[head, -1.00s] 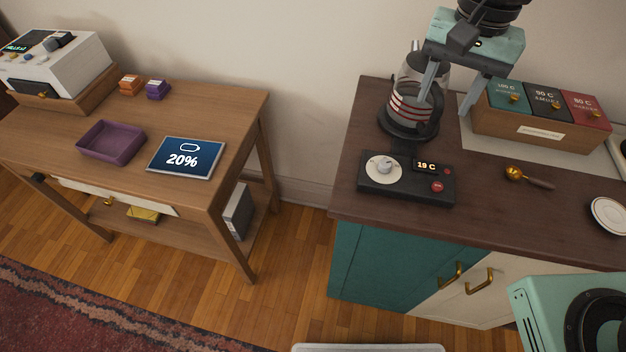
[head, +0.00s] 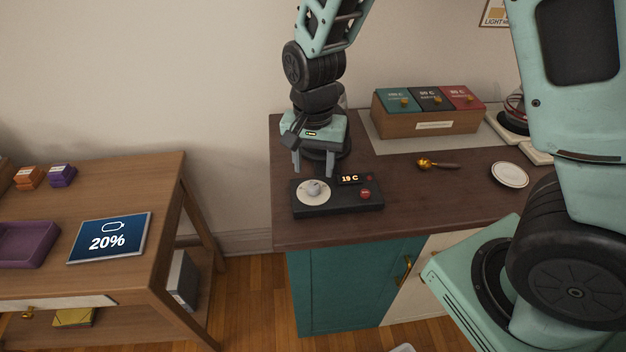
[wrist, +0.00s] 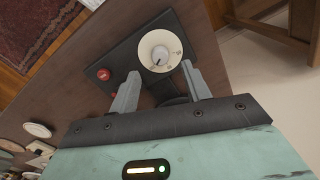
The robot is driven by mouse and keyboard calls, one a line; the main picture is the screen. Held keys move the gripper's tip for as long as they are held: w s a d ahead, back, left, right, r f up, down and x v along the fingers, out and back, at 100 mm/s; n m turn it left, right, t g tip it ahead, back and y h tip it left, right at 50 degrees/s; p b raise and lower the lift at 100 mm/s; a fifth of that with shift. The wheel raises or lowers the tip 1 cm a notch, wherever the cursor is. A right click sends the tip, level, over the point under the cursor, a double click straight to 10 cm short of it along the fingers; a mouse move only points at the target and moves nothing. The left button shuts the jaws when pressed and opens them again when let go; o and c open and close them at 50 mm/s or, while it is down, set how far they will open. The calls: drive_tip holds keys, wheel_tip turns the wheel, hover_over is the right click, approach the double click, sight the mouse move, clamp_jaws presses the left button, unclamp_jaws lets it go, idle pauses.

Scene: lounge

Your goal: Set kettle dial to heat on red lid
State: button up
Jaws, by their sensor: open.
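The kettle's control base (head: 336,194) is a black panel on the dark counter. It carries a silver dial (head: 313,188) on a cream disc, a display reading 19 C and red buttons. In the wrist view the dial (wrist: 160,54) lies just beyond and between my fingertips. My gripper (head: 313,168) is open and empty, pointing down above the dial.
A brass scoop (head: 436,164) and a white plate (head: 510,175) lie on the counter (head: 410,207) to the right. A wooden table (head: 150,190) at the left holds a tablet (head: 109,238) showing 20%, a purple tray (head: 28,243) and small boxes.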

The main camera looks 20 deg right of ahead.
sight(314, 186)
drive_tip(key=shift+f, duration=2.75)
drive_tip(key=c, duration=1)
